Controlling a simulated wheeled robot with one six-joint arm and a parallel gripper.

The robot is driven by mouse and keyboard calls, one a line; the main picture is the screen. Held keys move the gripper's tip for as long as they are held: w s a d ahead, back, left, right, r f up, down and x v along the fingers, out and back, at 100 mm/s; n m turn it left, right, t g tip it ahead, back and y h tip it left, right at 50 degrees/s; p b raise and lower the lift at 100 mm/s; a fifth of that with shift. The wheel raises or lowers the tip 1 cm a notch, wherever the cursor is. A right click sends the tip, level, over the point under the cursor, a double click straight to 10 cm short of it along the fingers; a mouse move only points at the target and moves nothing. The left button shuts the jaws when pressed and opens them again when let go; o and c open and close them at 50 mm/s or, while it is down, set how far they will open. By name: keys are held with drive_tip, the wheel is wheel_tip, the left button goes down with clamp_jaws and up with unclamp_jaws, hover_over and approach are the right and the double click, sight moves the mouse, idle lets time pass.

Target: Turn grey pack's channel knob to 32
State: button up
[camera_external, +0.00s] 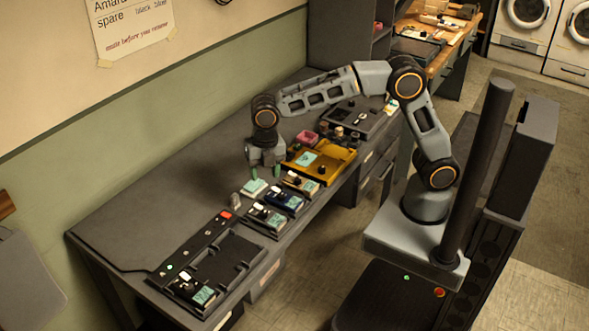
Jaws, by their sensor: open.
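My gripper (264,174) points down over the desk, open and empty, with its fingertips above and behind the row of small packs. A dark greyish pack (267,219) with a white part and a pale green label lies nearest in the row. A blue pack (284,201) and a tan pack (300,184) lie beyond it. Another dark pack (190,287) sits at the near end of the long dark tray. I cannot tell for sure which one is the grey pack. Knob settings and numbers are too small to read.
A pale green note block (253,187) and a small grey cylinder (236,200) are close to my gripper. The dark tray (253,275) fills the near end. The desk's left side is clear.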

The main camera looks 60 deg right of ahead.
sight(264, 213)
drive_tip(key=shift+n, duration=0.9)
drive_tip(key=f, duration=1.4)
drive_tip(key=shift+w+a, duration=0.2)
drive_tip(key=shift+a, duration=0.2)
drive_tip(key=shift+c, duration=0.4)
drive_tip(key=shift+r, duration=0.1)
drive_tip(key=c, duration=0.8)
drive_tip(key=shift+m, duration=0.5)
clamp_jaws()
drive_tip(key=m, duration=0.3)
drive_tip(key=shift+m+b, duration=0.3)
